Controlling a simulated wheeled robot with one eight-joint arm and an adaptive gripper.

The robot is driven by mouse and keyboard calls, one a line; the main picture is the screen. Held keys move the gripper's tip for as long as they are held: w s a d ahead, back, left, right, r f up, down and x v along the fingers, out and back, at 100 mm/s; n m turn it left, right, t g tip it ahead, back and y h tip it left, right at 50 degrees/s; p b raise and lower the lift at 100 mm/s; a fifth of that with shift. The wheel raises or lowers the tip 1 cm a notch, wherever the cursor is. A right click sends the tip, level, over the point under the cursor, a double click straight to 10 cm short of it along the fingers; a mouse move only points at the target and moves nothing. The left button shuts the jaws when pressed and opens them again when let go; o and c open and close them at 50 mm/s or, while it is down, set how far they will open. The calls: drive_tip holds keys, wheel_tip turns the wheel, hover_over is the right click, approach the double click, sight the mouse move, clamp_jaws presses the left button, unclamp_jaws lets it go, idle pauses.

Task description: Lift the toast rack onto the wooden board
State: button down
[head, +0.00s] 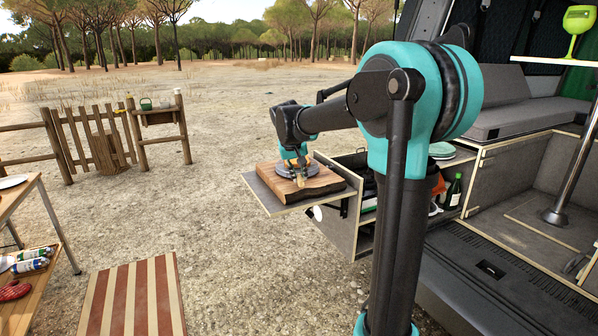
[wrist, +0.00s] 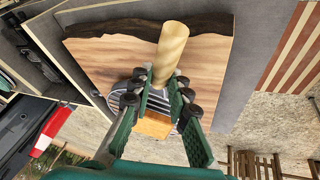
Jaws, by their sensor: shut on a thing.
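The toast rack (head: 284,171) looks like a dark round, ridged rack with a pale wooden handle. In the wrist view its light and dark bars (wrist: 157,101) show between my fingers, with the handle (wrist: 173,45) reaching beyond the fingertips and a golden-brown piece, perhaps toast (wrist: 152,126), on it. The thick wooden board (head: 335,184), dark along one edge, lies directly beneath; it fills much of the wrist view (wrist: 105,62). My gripper (head: 299,175) points down, shut on the rack near the handle. I cannot tell whether the rack touches the board. My fingers hide part of it.
The board rests on a grey pull-out shelf (head: 273,200) beside the van's drawer unit. A green bottle (head: 454,191) stands in the van at right. A table with bottles (head: 30,260) is at left. The ground in front of the shelf is open around the striped mat (head: 133,298).

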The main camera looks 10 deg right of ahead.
drive_tip(key=shift+f, duration=0.25)
drive_tip(key=c, duration=1.4)
unclamp_jaws()
drive_tip(key=shift+o, duration=0.2)
drive_tip(key=shift+r, duration=0.1)
drive_tip(key=v, duration=1.2)
drive_tip(key=s+d+f+y, duration=0.1)
drive_tip(key=s+d+f, duration=0.2)
drive_tip(key=s+f, duration=1)
drive_tip(key=s+d+f+y, duration=0.1)
drive_tip(key=s+d+f, duration=0.3)
drive_tip(key=s+f, duration=1)
wheel_tip(320, 180, down, 4)
drive_tip(key=shift+d+f, duration=0.2)
drive_tip(key=shift+d, duration=0.05)
